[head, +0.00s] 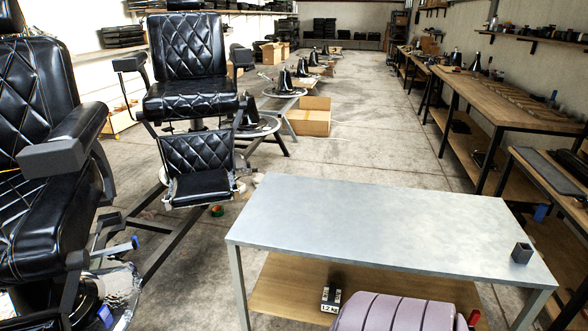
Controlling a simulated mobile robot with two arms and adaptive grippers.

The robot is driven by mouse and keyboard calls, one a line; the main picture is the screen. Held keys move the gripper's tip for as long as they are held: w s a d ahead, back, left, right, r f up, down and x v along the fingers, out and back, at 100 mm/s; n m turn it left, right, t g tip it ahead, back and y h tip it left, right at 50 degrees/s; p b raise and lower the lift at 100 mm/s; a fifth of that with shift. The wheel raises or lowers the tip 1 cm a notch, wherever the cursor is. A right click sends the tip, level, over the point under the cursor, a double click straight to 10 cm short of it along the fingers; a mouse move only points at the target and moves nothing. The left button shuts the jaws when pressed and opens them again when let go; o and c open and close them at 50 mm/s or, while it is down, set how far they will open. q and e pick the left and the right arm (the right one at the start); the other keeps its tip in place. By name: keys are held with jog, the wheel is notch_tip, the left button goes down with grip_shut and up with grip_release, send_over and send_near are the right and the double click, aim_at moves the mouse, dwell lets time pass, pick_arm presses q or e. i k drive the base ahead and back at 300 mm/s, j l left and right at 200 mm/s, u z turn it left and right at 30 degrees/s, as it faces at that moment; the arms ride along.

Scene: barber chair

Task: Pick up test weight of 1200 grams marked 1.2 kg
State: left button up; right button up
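The test weight (330,299) is a small block with a white label reading 1.2 kg and a dark, light-edged upper part. It sits on the wooden lower shelf (280,285) of the metal table, below the front edge of the grey tabletop (370,222). Its front faces me and nothing covers it. Neither of my grippers is in view.
A mauve ribbed cushioned object (395,313) stands close in front, just right of the weight. A small dark open-topped block (522,254) sits on the tabletop's right end. Black barber chairs (190,65) stand at left. A workbench (505,95) lines the right; the middle aisle has free floor.

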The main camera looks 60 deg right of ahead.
aim_at(332, 295)
jog(key=z, duration=2.35)
